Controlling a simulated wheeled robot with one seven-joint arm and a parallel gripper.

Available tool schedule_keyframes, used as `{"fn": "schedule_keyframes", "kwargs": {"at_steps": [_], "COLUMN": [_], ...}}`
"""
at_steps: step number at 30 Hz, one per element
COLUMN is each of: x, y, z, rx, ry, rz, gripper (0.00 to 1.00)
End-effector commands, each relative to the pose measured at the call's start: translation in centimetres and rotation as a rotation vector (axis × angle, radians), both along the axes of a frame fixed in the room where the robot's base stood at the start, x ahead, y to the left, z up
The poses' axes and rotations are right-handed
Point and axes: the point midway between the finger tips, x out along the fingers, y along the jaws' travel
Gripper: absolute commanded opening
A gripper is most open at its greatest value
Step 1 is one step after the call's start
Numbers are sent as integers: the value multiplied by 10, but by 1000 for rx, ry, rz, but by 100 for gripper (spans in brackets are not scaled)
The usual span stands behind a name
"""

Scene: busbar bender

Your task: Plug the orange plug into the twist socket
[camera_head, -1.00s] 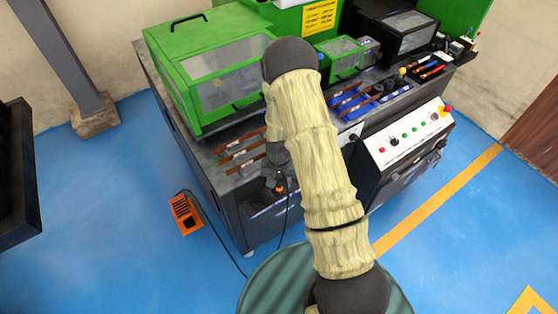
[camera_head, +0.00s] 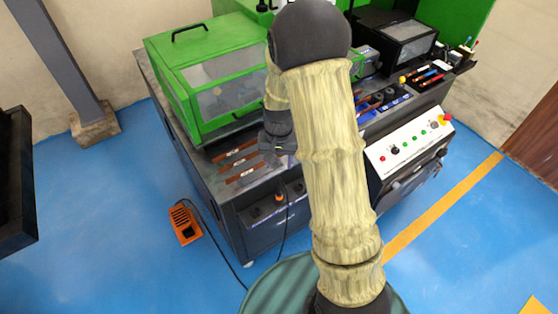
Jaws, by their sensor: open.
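The small orange plug (camera_head: 279,198) is at the dark front panel of the machine, with its black cable hanging below it. It sits between round dark fittings on the panel, one to its left (camera_head: 255,211) and one to its right (camera_head: 300,188). The plug appears to be at a socket, but how deep it sits or whether it is twisted is too small to tell. My gripper (camera_head: 272,155) is open, above and apart from the plug, over the machine's front top edge. Its fingers are small, dark and partly unclear.
An orange foot pedal (camera_head: 185,223) stands on the blue floor at left, with a black cable beside it. A white control panel (camera_head: 410,140) is to the right. My arm hides the middle.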

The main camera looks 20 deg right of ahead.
Motion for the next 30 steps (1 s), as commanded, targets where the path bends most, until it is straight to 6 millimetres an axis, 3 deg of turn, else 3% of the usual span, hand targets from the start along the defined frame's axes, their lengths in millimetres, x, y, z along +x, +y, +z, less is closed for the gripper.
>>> {"fn": "schedule_keyframes", "kwargs": {"at_steps": [30], "x": [-3], "y": [0], "z": [7], "rx": [1], "ry": [-6], "rz": [7], "gripper": [47]}}
